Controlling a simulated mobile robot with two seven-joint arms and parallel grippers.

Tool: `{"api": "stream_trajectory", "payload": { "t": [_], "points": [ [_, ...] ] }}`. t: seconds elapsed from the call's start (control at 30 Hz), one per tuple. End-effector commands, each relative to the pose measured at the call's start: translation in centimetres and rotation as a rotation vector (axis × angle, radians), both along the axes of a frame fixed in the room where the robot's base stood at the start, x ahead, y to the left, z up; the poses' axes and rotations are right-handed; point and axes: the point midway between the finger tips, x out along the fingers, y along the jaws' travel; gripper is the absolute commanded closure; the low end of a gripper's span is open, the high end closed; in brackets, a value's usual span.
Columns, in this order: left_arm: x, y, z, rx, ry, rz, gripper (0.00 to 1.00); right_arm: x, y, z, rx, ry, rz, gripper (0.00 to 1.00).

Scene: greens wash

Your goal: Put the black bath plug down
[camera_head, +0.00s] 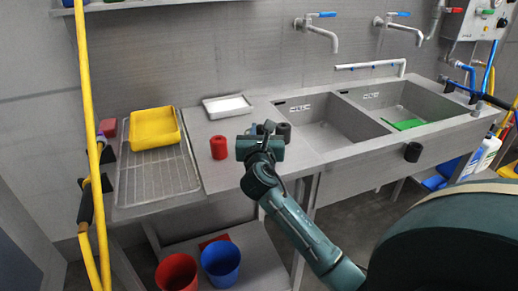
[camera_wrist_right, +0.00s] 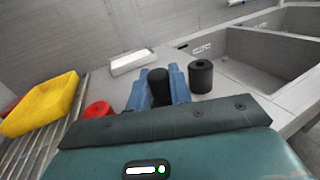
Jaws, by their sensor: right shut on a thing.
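My right gripper (camera_head: 268,128) reaches in over the counter, left of the sink basins. In the right wrist view, its two blue fingers (camera_wrist_right: 158,88) are shut on the black bath plug (camera_wrist_right: 159,80), which shows as a dark rounded piece between them. Its lower part is hidden by the gripper body, so I cannot tell whether it touches the counter. My left gripper is not in view.
A red cylinder (camera_head: 219,147) stands left of the gripper and a dark cylinder (camera_head: 284,133) close on its right. A white tray (camera_head: 227,107) lies behind. A yellow tray (camera_head: 154,128) sits on the wire rack (camera_head: 160,180). Two basins (camera_head: 325,120) lie right.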

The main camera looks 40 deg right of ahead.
Motion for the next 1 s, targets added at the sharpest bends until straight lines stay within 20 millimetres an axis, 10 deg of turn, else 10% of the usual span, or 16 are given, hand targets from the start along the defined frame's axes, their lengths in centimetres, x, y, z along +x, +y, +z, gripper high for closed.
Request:
{"api": "stream_trajectory", "payload": {
  "t": [0.3,0.73,0.77,1.0],
  "points": [
    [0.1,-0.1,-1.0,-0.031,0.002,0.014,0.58,0.0,0.0,-4.7,0.0,0.001,0.0,1.0],
    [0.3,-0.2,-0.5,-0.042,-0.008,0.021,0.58,0.0,0.0,-5.3,-0.001,0.0,0.001,1.0],
    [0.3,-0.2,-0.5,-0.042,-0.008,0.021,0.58,0.0,0.0,-5.2,-0.001,0.001,0.001,0.77],
    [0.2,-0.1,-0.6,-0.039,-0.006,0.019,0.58,0.0,0.0,-5.2,-0.001,0.0,0.001,0.58]
  ]
}}
